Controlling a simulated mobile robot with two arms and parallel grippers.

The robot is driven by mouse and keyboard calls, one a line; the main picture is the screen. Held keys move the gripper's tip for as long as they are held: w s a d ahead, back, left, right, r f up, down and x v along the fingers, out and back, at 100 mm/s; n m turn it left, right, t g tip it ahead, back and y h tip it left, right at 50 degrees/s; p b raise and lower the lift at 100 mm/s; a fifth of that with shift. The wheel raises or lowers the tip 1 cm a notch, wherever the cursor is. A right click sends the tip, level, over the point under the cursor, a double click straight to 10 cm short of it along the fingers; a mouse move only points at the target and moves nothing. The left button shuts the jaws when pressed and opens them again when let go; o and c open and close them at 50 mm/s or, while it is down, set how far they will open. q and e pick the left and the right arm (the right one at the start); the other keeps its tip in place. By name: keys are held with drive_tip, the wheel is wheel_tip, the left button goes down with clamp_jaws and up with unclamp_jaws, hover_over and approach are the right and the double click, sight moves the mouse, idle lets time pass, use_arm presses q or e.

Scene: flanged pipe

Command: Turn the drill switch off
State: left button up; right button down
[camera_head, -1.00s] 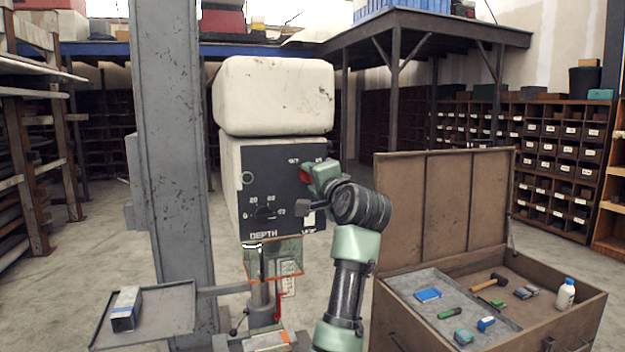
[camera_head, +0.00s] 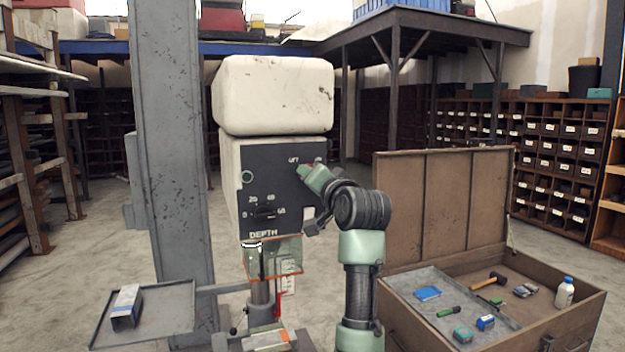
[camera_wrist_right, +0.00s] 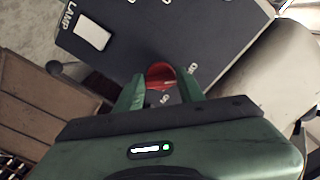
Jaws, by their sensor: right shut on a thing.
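The drill press head (camera_head: 229,180) has a dark front panel (camera_head: 265,180) with a depth dial and white lettering. The red drill switch (camera_wrist_right: 160,73) shows in the right wrist view between my right gripper's green fingers, which are shut on it. In the head view my right gripper (camera_head: 306,172) is against the upper right of the panel and covers the switch, below small white labels too small to read surely. The switch's exact setting cannot be told. My left gripper is not in view.
A grey column (camera_head: 170,120) stands left of the drill head. A tray (camera_head: 170,315) with a small box is at lower left. An open wooden toolbox (camera_head: 440,200) with several tools stands at right.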

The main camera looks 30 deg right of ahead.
drive_tip(key=shift+f, duration=0.15)
drive_tip(key=c, duration=0.9)
unclamp_jaws()
drive_tip(key=shift+s, duration=0.1)
drive_tip(key=b+v, duration=0.3)
drive_tip(key=v, duration=0.4)
drive_tip(key=shift+s, duration=0.3)
